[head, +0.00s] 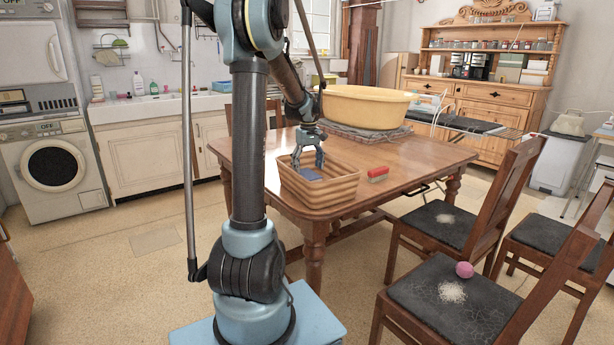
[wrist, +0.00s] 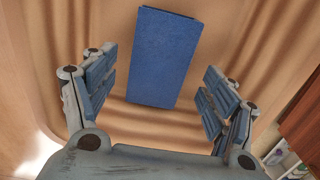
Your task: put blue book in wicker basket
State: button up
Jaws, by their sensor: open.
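The blue book (wrist: 160,55) lies inside the wicker basket, and a small blue patch of it shows in the head view (head: 310,174). The tan wicker basket (head: 322,192) stands on the near left corner of the wooden table. My gripper (head: 308,166) is over the basket with its fingers pointing down into it. In the wrist view my gripper (wrist: 158,108) is open, with its fingers spread wide on either side. The book is apart from both fingers, beyond their tips. The basket's ribbed wall (wrist: 60,25) fills most of the wrist view.
A red sponge-like block (head: 378,174) lies on the table right of the basket. A large yellow basin (head: 366,106) on a grey folded cloth (head: 366,134) stands farther back. Chairs (head: 450,222) stand at the right. The table's right part is clear.

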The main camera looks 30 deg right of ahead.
aim_at(307, 174)
notch_tip(307, 174, up, 8)
jog(key=s+a+f+t, duration=0.1)
jog(key=s+a, duration=0.3)
jog(key=a, duration=0.9)
jog(key=s+a+f, duration=0.1)
jog(key=s+a, duration=0.4)
jog(key=a, duration=0.9)
jog(key=s+a+f+t, duration=0.1)
jog(key=s+a+f, duration=1.2)
jog(key=s, duration=0.2)
jog(key=shift+s+a, duration=0.2)
jog(key=shift+a, duration=0.05)
jog(key=shift+f, duration=0.1)
